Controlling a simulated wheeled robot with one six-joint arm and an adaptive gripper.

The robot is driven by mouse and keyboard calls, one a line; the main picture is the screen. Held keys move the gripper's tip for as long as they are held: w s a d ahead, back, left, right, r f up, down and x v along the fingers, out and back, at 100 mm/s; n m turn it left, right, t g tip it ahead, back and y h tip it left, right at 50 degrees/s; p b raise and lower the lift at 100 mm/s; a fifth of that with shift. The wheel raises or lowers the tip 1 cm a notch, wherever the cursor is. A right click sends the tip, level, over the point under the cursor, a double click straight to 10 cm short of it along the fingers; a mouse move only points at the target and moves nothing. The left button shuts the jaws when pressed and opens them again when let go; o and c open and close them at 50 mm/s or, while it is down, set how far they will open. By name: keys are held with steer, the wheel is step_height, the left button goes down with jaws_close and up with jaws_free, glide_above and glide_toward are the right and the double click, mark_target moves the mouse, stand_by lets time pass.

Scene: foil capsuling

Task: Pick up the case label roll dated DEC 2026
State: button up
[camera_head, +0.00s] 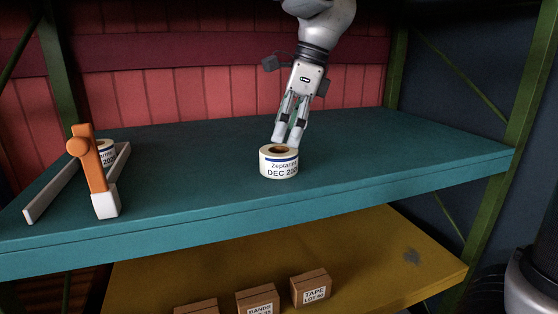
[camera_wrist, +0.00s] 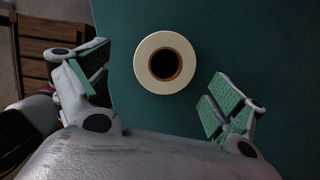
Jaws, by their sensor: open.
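The case label roll (camera_head: 279,167) stands upright on the teal shelf, white with a blue band and the text "Zeptarine DEC 202…"; the last digit is hard to read. In the wrist view the roll (camera_wrist: 149,64) shows from above as a pale ring with a dark core. My gripper (camera_head: 289,137) is above and just behind the roll in the head view. In the wrist view the open fingers (camera_wrist: 153,85) lie left and right of the roll, with gaps on both sides. The gripper holds nothing.
A second label roll (camera_head: 106,153) sits at the left, partly hidden behind an orange and white dispenser-like holder (camera_head: 95,175) with a grey rail. The teal shelf (camera_head: 390,150) is clear to the right. Small boxes (camera_head: 311,287) stand on the yellow shelf (camera_head: 400,255) below. A green post (camera_head: 530,90) rises at right.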

mark_target(279, 152)
steer(key=x, duration=0.5)
steer(key=shift+w+f, duration=0.3)
steer(key=shift+w, duration=0.1)
steer(key=shift+c, duration=0.3)
steer(key=c, duration=1.1)
steer(key=shift+r, duration=0.1)
